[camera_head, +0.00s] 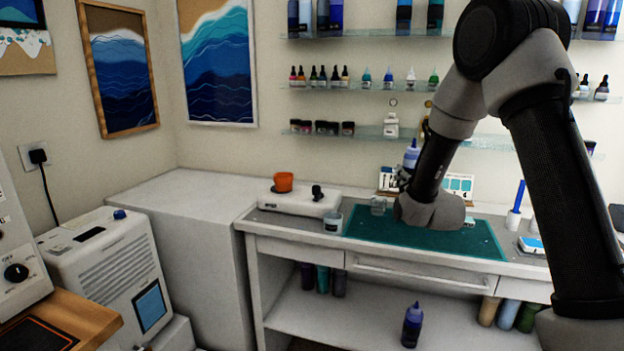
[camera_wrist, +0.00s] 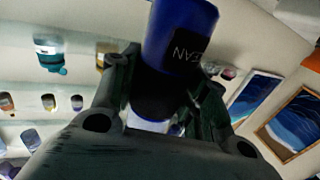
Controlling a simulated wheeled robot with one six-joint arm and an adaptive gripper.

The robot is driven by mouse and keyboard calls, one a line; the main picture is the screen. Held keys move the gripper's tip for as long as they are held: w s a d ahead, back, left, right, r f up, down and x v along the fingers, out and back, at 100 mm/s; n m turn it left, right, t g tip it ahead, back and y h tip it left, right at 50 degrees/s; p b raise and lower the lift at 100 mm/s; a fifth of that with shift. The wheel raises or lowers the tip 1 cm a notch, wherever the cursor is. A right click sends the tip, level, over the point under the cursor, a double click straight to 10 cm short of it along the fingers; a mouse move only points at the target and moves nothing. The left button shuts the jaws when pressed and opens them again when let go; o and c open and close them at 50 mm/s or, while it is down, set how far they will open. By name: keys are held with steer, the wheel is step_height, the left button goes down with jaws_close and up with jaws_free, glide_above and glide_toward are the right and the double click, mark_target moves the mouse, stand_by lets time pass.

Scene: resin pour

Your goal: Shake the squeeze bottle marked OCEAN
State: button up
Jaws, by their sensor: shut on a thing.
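My gripper (camera_head: 404,174) is shut on a blue squeeze bottle (camera_head: 411,153) above the back of the workbench. In the head view the bottle looks about upright, its nozzle upward, and its lower part is hidden by my gripper and arm. In the wrist view, my gripper (camera_wrist: 165,100) has a finger on each side of the bottle (camera_wrist: 180,25). A dark label with upside-down letters, partly readable as the end of OCEAN, faces the camera. The bottle is clear of the bench.
A teal mat (camera_head: 430,235) covers the middle of the bench. A white scale-like device (camera_head: 300,203) bears an orange cup (camera_head: 283,182). Glass shelves (camera_head: 365,133) with small bottles hang behind. Another blue bottle (camera_head: 412,325) stands on the lower shelf.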

steer(key=f, duration=0.5)
steer(key=shift+w, duration=0.3)
steer(key=r, duration=0.7)
steer(key=shift+s+r, duration=0.35)
steer(key=shift+w+f, duration=0.15)
steer(key=shift+f, duration=1.75)
steer(key=shift+w+f, duration=0.1)
steer(key=shift+f, duration=1.75)
steer(key=shift+r, duration=0.25)
steer(key=shift+s+r, duration=0.15)
step_height(320, 180, up, 6)
steer(key=shift+s+r, duration=0.15)
steer(key=shift+r, duration=0.1)
steer(key=f, duration=0.7)
steer(key=shift+w+f, duration=0.3)
steer(key=shift+w, duration=0.1)
steer(key=r, duration=0.7)
steer(key=shift+s+r, duration=0.4)
steer(key=f, duration=0.7)
steer(key=shift+w, duration=0.25)
steer(key=shift+s, duration=0.1)
